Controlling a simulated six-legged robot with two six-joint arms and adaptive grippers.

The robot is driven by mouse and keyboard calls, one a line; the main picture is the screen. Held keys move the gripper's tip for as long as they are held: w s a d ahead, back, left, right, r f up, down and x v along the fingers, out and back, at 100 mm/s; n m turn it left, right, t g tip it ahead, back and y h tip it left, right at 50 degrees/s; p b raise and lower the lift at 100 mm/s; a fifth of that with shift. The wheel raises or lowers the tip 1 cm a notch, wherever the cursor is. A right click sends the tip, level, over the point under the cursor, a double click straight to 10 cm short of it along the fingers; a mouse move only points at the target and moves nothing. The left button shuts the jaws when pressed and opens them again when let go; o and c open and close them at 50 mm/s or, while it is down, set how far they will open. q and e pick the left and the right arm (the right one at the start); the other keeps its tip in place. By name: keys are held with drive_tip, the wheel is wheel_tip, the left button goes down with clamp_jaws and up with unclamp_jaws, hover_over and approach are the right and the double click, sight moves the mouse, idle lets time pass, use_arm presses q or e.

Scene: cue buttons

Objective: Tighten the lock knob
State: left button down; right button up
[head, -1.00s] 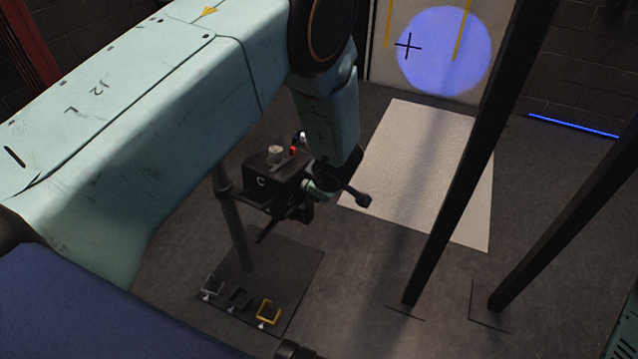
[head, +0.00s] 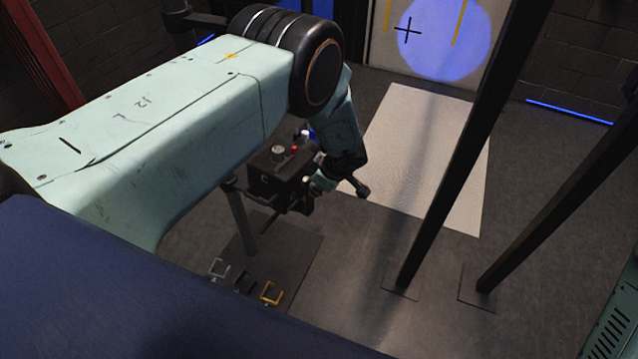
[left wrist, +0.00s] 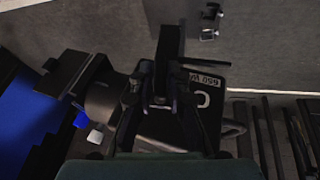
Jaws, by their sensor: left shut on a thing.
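A black box-shaped lamp (head: 277,181) stands on a dark post in the head view, with a grey knob and a red button on top. My left gripper (head: 322,183) is at its right side. In the left wrist view the gripper's fingers (left wrist: 160,100) are shut on a small dark part beside the lamp's housing (left wrist: 206,82), which bears a "650 W" label. That part appears to be the lock knob; the fingers mostly hide it. A dark bar with a rounded end (head: 362,190) sticks out near the gripper. My right gripper is out of view.
Two dark slanted posts (head: 455,150) stand at the right. A base plate (head: 300,252) with small grey and yellow brackets lies below the lamp. A pale mat (head: 425,150) covers open floor.

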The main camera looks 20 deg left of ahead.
use_arm(q)
drive_tip(key=shift+w+f+g+b, duration=0.15)
drive_tip(key=shift+g+b, duration=0.75)
drive_tip(key=shift+b, duration=0.25)
drive_tip(key=g+b, duration=0.1)
drive_tip(key=b, duration=0.2)
drive_tip(key=shift+m+y, duration=0.3)
drive_tip(key=shift+g+b, duration=0.5)
drive_tip(key=shift+b, duration=0.25)
drive_tip(key=shift+r, duration=0.2)
drive_tip(key=c, duration=1.4)
unclamp_jaws()
